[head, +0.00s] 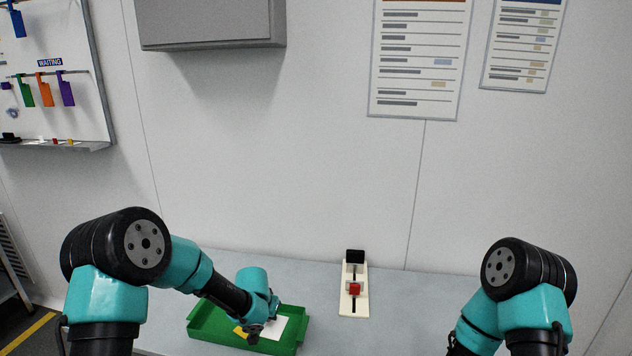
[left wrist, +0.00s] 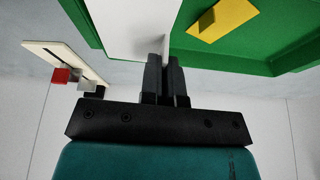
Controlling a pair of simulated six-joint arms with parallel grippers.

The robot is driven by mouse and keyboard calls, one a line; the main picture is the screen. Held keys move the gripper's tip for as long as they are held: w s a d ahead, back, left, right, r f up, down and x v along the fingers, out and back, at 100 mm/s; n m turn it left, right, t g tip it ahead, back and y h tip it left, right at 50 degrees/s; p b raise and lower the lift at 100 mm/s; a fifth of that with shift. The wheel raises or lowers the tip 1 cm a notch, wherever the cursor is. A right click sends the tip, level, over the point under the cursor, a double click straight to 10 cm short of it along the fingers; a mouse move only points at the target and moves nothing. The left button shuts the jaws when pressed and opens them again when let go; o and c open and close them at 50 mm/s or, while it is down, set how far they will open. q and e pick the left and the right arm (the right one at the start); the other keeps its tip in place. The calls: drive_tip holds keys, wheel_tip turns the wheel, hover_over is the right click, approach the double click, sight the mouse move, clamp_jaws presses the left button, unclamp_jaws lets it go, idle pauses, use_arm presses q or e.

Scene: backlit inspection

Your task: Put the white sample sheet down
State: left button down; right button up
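The white sample sheet (head: 279,326) is a thin pale panel over the green tray (head: 207,330) in the head view. In the left wrist view the sheet (left wrist: 125,25) runs down between the fingers of my left gripper (left wrist: 165,72), which are shut on its edge. In the head view my left gripper (head: 255,336) is low over the tray, with its fingertips hard to make out. I cannot tell whether the sheet touches the tray floor. My right arm shows at the lower right, but its gripper is out of view.
A yellow piece (left wrist: 222,18) lies in the tray (left wrist: 290,28), beside the sheet. A cream slider unit (head: 347,302) with a red knob (head: 354,288) and a black block stands right of the tray. The grey table (head: 405,305) is clear between it and my right arm.

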use_arm(q)
drive_tip(key=a+r, duration=0.1)
drive_tip(key=a, duration=0.5)
drive_tip(key=shift+w+r, duration=0.25)
drive_tip(key=shift+w, duration=0.2)
drive_tip(key=shift+w+m, duration=0.1)
drive_tip(key=shift+m, duration=0.2)
